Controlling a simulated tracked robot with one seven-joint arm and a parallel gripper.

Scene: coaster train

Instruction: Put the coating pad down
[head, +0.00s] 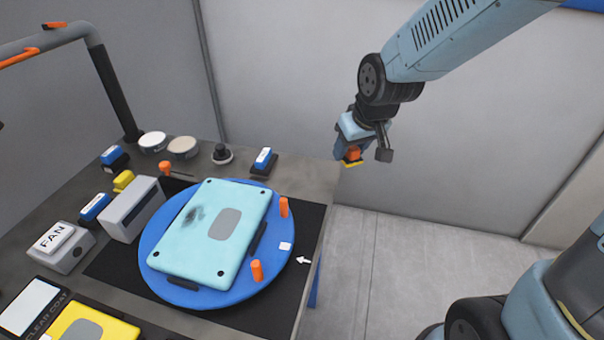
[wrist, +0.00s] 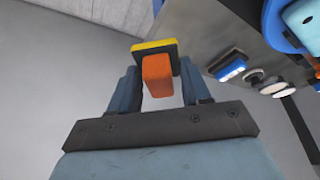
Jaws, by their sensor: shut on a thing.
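My gripper (head: 350,150) hangs in the air off the right edge of the bench in the head view. It is shut on the coating pad, which has an orange grip block and a yellow base; the pad (head: 353,155) shows at the fingertips. In the wrist view my gripper (wrist: 158,88) has a finger on each side of the orange block of the pad (wrist: 157,74). The yellow and dark base lies beyond the fingertips. The pad touches nothing but my gripper.
The grey bench (head: 312,172) carries a blue turntable (head: 155,240) with a light-blue panel (head: 240,200). A yellow panel (head: 75,313) lies at front left. Open floor lies right of the bench.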

